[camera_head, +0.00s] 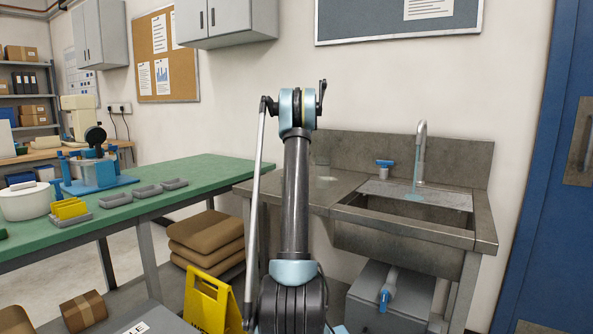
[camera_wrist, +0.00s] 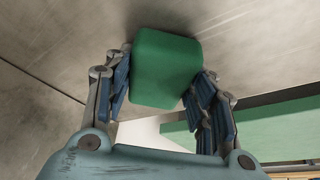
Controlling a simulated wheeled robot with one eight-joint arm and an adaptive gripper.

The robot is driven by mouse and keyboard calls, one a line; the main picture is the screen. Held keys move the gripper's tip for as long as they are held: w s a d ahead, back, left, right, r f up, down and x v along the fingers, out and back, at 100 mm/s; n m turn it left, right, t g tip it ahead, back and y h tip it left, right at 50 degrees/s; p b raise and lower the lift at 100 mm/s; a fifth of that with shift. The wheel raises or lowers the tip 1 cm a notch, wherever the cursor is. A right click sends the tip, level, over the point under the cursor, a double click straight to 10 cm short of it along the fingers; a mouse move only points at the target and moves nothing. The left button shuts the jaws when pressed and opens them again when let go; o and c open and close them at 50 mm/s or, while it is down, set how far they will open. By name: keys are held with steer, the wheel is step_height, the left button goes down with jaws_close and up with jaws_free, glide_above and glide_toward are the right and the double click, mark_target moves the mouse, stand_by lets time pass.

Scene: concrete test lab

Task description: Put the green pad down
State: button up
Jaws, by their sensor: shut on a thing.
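The green pad (camera_wrist: 166,62) is a rounded dark green block in the wrist view. My gripper (camera_wrist: 163,78) is shut on it, with one finger on each side. Behind the pad is a grey metal surface, which looks like the sink unit's top (camera_wrist: 60,45); I cannot tell whether the pad touches it. In the head view my own arm stands in front of the sink unit (camera_head: 470,232), and the gripper and pad are hidden there.
The green-topped workbench (camera_head: 190,172) runs along the left, with a white pot (camera_head: 25,203), yellow block (camera_head: 68,208) and grey trays (camera_head: 146,191). The basin (camera_head: 405,213) has a tap (camera_head: 420,150). A yellow floor sign (camera_head: 207,302) stands below.

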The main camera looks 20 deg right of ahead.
steer(key=o, duration=1.3)
steer(key=shift+f, duration=0.15)
steer(key=v, duration=1.2)
steer(key=s+a+f+g, duration=0.1)
steer(key=s+a, duration=1)
steer(key=s, duration=0.4)
steer(key=s+a, duration=1.1)
steer(key=s, duration=0.4)
steer(key=shift+n+g, duration=0.6)
steer(key=shift+n, duration=0.2)
steer(key=s+a+f, duration=0.3)
steer(key=s+f, duration=0.5)
steer(key=s, duration=0.3)
steer(key=s+a+f, duration=0.3)
steer(key=s+f, duration=0.5)
steer(key=s, duration=0.3)
steer(key=s+a+f, duration=0.3)
steer(key=s+f, duration=0.6)
steer(key=s, duration=0.1)
steer(key=shift+s+a, duration=0.35)
steer(key=shift+s, duration=0.05)
